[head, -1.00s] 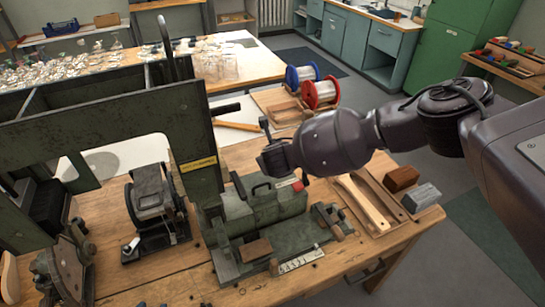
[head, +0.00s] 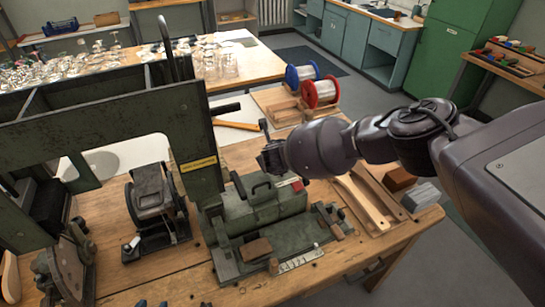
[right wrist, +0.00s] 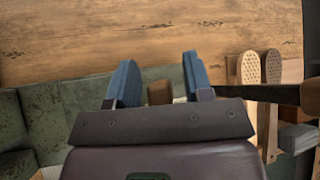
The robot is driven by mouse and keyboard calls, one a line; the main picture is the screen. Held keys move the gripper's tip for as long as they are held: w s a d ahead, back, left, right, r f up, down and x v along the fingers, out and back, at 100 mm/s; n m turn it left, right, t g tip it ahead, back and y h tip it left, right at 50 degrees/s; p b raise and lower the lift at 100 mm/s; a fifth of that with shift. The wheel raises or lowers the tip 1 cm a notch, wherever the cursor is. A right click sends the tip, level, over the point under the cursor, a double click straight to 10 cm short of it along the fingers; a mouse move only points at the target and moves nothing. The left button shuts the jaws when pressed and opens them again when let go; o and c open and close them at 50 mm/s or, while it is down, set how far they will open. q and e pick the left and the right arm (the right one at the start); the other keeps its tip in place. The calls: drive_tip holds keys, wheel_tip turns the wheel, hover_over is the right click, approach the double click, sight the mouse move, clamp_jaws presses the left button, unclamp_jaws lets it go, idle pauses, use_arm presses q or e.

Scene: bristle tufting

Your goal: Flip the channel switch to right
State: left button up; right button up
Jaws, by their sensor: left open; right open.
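The green machine (head: 262,212) stands on the wooden bench, with a black carry handle, a red part on top and a white numbered plate (head: 299,258) along its front. I cannot tell which part is the channel switch. My right arm reaches in from the right, its hand above the machine's back right. The right gripper (right wrist: 157,82) shows in the right wrist view with its blue fingers apart; a brown wooden piece (right wrist: 160,93) shows between them, and I cannot tell whether they touch it. Blue tips of my left gripper (head: 152,303) just show at the bottom edge, apart.
A tall dark green frame (head: 200,140) stands left of the machine. A black clamp-like device (head: 155,205) is left of that. A tray with a wooden brush handle (head: 362,203), brown and grey blocks lies on the right. Red and blue spools (head: 320,92) stand behind.

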clamp_jaws()
drive_tip(key=shift+w+d+r+m+g+y, duration=0.1)
drive_tip(key=shift+w+d+m+g+y, duration=0.15)
drive_tip(key=shift+d+y, duration=0.25)
drive_tip(key=shift+w+d+r+m+g+y, duration=0.15)
drive_tip(key=shift+d+m+g+y, duration=0.1)
drive_tip(key=shift+d+m+y, duration=0.25)
drive_tip(key=shift+w+d+y, duration=0.2)
drive_tip(key=shift+d+y, duration=0.3)
